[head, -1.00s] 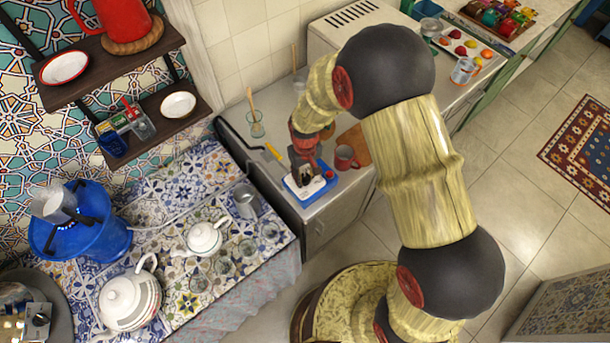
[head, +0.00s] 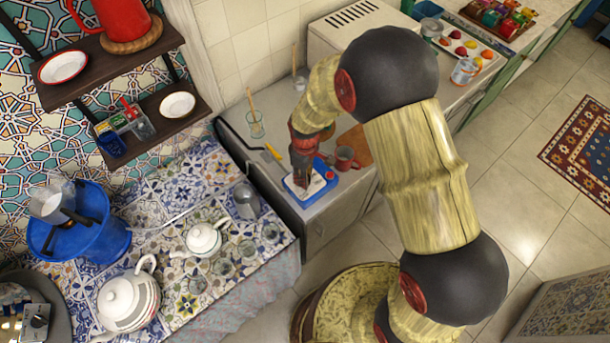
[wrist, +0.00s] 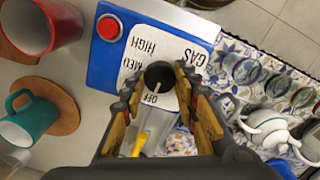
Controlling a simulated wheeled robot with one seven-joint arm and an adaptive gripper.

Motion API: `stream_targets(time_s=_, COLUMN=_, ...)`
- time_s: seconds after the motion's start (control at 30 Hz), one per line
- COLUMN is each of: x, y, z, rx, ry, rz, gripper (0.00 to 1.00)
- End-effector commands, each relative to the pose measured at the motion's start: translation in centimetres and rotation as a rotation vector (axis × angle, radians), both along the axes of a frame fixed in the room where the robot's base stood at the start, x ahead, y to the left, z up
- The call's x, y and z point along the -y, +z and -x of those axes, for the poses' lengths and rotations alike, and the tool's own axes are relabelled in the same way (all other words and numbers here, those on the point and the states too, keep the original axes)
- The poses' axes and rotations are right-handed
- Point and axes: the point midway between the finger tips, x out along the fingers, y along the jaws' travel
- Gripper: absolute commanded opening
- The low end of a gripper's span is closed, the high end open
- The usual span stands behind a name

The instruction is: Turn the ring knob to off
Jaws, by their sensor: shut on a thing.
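The control panel is a blue box (head: 330,176) with a white label plate (head: 313,187), on the grey counter in the head view. In the wrist view the plate (wrist: 150,45) reads GAS, HIGH, MED and OFF. The black ring knob (wrist: 159,73) sits on it, and its white pointer mark faces the OFF word. My gripper (wrist: 158,78) has a finger on each side of the knob and is shut on it. In the head view my gripper (head: 303,172) is over the plate and hides the knob. No flame shows at the blue burner (head: 90,235).
A red mug (head: 346,159) stands close to the panel's right, also red in the wrist view (wrist: 40,28). A glass with a stick (head: 256,125) stands behind. White teapots (head: 203,238) and glasses stand on the tiled table at left.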

Motion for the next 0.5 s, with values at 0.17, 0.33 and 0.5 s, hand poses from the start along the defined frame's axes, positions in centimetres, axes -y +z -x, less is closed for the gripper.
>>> stream_targets(time_s=0.17, x=-0.07, y=0.11, z=-0.14, rx=0.003, ry=0.009, rz=-0.001, gripper=0.05)
stream_targets(time_s=0.33, x=-0.07, y=0.11, z=-0.14, rx=0.003, ry=0.008, rz=-0.001, gripper=0.05)
stream_targets(time_s=0.5, x=-0.07, y=0.10, z=-0.14, rx=0.003, ry=0.008, rz=-0.001, gripper=0.34)
